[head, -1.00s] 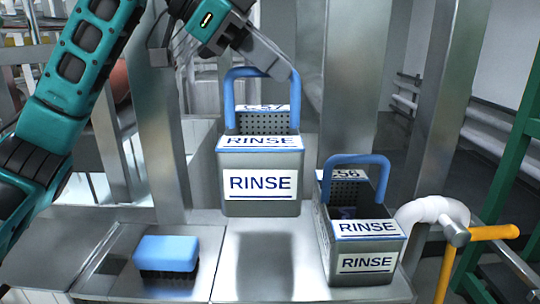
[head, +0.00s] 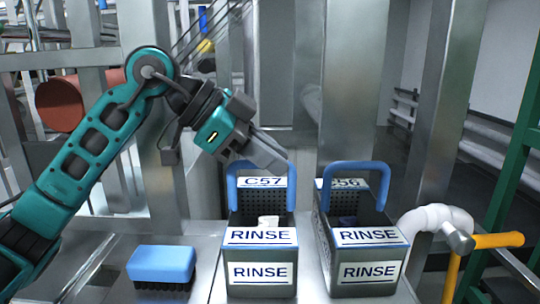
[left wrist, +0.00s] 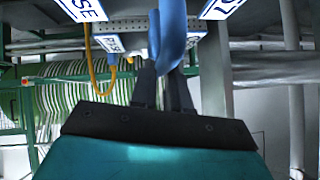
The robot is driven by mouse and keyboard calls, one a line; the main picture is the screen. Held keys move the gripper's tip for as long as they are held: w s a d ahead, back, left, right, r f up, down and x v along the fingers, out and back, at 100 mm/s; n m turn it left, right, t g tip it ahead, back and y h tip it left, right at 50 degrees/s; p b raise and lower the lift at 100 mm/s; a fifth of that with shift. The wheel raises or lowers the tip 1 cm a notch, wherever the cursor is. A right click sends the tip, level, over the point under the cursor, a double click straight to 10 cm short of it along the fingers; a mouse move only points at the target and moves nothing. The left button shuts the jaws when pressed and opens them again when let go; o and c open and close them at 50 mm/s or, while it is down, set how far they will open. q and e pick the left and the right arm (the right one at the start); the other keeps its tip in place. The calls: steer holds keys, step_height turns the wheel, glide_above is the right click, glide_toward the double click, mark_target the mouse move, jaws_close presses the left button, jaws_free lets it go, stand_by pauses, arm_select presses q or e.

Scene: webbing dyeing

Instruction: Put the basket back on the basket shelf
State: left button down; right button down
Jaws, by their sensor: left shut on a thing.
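A grey basket (head: 260,254) with RINSE labels, a C57 tag and a blue handle is at the steel shelf (head: 205,262), left of a second basket. It is upright and looks down at shelf level; whether its base touches is hidden. Something white lies inside it. My left gripper (head: 276,160) is shut on the top of its blue handle. The handle also shows between the fingers in the left wrist view (left wrist: 168,38). My right gripper is not in view.
A similar RINSE basket (head: 368,256) stands close on the right, with a narrow gap between. A blue-topped brush (head: 161,264) lies to the left. A white pipe and yellow handle (head: 497,240) are at the right. Steel posts rise behind.

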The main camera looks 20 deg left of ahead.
arm_select(q)
steer(key=shift+f, duration=0.1)
steer(key=c, duration=1.1)
jaws_free()
steer(key=shift+r, duration=0.25)
steer(key=v, duration=1.2)
steer(key=shift+p, duration=0.3)
steer(key=shift+f, duration=0.1)
